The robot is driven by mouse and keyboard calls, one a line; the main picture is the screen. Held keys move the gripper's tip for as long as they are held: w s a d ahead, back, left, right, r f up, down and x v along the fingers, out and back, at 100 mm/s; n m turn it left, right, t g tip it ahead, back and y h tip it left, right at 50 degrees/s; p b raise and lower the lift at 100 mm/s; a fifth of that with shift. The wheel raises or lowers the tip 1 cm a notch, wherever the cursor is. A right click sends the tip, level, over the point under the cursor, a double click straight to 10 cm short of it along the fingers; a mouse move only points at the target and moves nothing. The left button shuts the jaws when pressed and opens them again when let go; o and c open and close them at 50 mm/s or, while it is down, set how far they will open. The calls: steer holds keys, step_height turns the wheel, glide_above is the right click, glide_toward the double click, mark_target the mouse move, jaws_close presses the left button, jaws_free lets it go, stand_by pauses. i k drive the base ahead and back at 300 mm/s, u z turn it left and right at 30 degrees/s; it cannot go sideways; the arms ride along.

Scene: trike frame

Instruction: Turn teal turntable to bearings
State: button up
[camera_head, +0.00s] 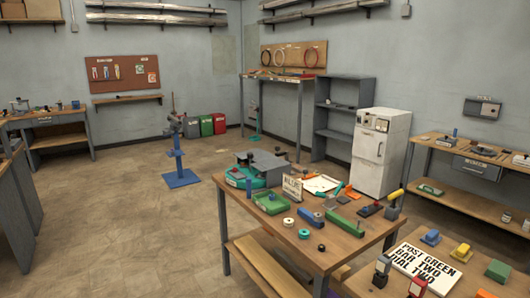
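A teal round-sided piece (238,181), which looks like the turntable, sits at the far left corner of the wooden workbench (330,246). Pale lettering shows on its near side, too small to read. I cannot make out which side is labelled bearings. My gripper is not in this view.
The bench also holds a green block (271,203), a small sign (292,187), a white sheet (320,184) and several small parts. A blue stand (179,165) is on the floor behind. A white fridge (380,152) stands behind the bench. Open floor lies to the left.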

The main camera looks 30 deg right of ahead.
mark_target(237, 180)
steer(key=z, duration=0.35)
steer(key=i, duration=0.8)
steer(key=u, duration=0.45)
steer(key=i, duration=0.8)
steer(key=u, duration=0.55)
